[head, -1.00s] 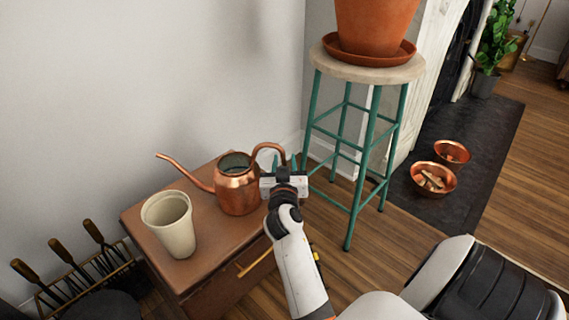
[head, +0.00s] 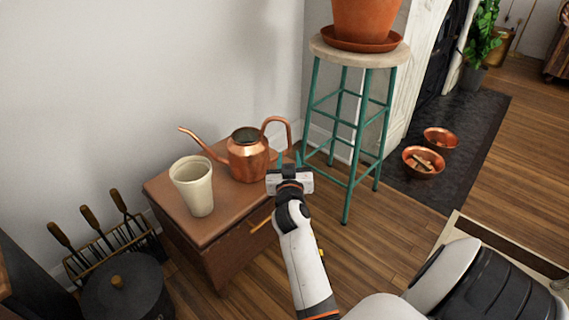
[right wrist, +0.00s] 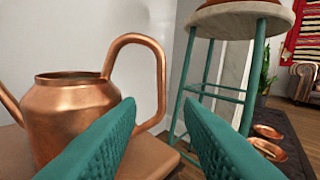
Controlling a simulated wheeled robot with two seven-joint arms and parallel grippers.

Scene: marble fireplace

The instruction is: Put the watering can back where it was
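The copper watering can (head: 248,160) stands upright on the small brown wooden cabinet (head: 205,235), spout to the left and handle to the right. In the right wrist view the can (right wrist: 68,115) fills the left side, its loop handle behind the left finger. My right gripper (head: 289,160) is just in front of the can's handle side. The handle does not look gripped. My left gripper is out of view.
A cream cup (head: 193,187) stands on the cabinet left of the can. A teal-legged stool (head: 320,48) with a terracotta pot (head: 368,18) is close on the right. Fire tools (head: 92,220) and a dark lidded pot (head: 122,290) are at the lower left. Copper bowls (head: 423,162) lie farther right.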

